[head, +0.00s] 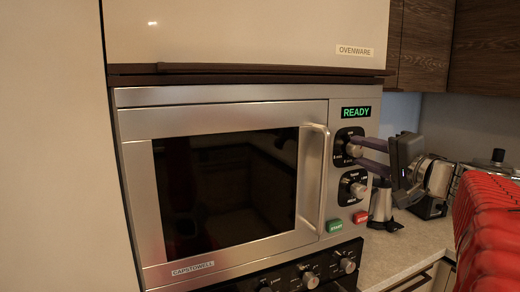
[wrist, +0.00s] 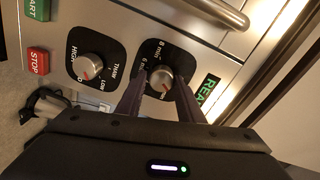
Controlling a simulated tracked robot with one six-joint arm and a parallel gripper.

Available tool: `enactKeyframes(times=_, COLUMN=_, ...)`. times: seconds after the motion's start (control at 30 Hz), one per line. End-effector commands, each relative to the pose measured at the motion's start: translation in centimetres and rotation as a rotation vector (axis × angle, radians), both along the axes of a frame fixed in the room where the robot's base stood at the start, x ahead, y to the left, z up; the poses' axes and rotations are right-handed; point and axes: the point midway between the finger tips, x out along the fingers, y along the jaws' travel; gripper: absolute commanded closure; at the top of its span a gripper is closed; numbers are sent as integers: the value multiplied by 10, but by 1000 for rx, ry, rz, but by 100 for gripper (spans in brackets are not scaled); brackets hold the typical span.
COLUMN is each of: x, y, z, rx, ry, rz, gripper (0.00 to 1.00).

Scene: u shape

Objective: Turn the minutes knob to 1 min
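The minutes knob (head: 355,149) is the upper of two silver knobs on the microwave's control panel, under a green READY display (head: 356,112). In the wrist view the minutes knob (wrist: 160,82) has a red mark on its lower edge, toward my gripper. Labels "8 min" and "6 min" show beside it; other marks are hidden or too small to read. My gripper (head: 359,149) reaches in from the right, its two dark fingers on either side of this knob. The wrist view shows the fingertips (wrist: 161,72) close to the knob's sides; I cannot tell whether they touch it.
The power knob (head: 357,189) is just below, with a green START button (head: 334,226) and red STOP button (head: 360,217) beneath. The door handle (head: 314,180) stands out left of the panel. A counter (head: 410,240) with appliances lies at right.

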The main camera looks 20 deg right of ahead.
Motion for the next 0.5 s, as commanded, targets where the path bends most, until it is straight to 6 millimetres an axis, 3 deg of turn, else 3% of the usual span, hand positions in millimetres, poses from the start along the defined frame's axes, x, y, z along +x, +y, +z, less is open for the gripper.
enactKeyframes(times=0.2, x=0, y=2, z=0, rx=-1, ry=0, rz=4, gripper=52)
enactKeyframes(times=0.5, x=-2, y=2, z=0, rx=-2, ry=-1, rz=5, gripper=52)
